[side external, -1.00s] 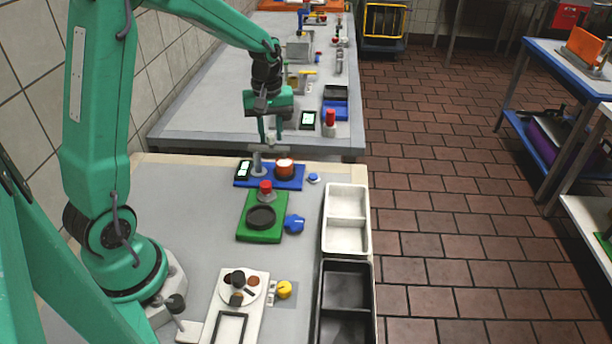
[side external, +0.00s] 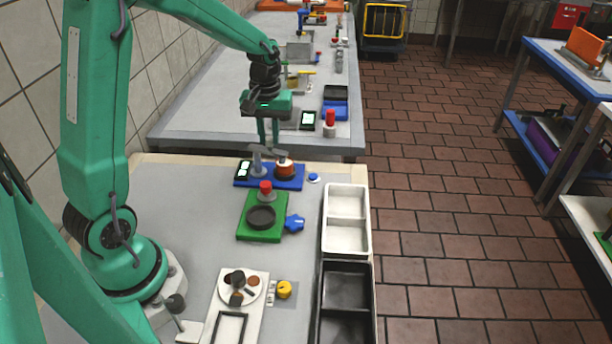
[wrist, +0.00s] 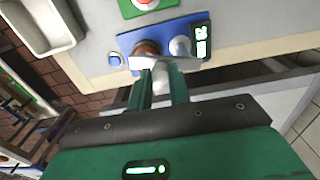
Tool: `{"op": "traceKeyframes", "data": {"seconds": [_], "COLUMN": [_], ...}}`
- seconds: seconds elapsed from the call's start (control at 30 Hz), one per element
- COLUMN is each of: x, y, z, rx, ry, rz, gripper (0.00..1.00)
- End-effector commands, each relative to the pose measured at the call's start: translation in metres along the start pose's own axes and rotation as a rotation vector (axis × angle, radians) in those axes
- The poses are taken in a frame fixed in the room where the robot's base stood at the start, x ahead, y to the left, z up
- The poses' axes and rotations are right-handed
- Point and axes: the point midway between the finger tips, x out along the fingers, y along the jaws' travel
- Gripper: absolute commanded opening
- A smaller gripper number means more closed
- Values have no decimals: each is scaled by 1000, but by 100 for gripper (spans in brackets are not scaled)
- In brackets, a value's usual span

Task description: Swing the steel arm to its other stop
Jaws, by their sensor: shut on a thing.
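The steel arm (side external: 275,153) sits on a grey post (side external: 258,165) on a blue base (side external: 292,184). It reaches to the right over a copper-red pot (side external: 285,170) on the same base. My gripper (side external: 268,143) points down from behind the base, its fingers shut on the steel arm. In the wrist view, the steel arm (wrist: 192,64) crosses at the fingertips (wrist: 161,78), with the red pot (wrist: 145,48) and the round post top (wrist: 180,46) beyond it. The fingers hide part of the arm, so I cannot tell whether it touches a stop.
A black-and-white display (side external: 243,169) is on the base's left end, and a blue button (side external: 314,177) is to its right. A green base (side external: 260,230) with a dark pan is in front. A white two-part tray (side external: 346,220) is at the right edge.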

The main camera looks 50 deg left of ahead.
Motion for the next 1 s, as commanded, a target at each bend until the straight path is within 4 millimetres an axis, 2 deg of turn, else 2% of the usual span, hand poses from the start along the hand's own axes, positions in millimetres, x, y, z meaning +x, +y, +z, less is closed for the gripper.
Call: {"op": "traceKeyframes", "data": {"seconds": [1.0], "x": [-2], "y": [-26], "z": [26], "rx": [956], "ry": [5], "rz": [0], "gripper": [0]}}
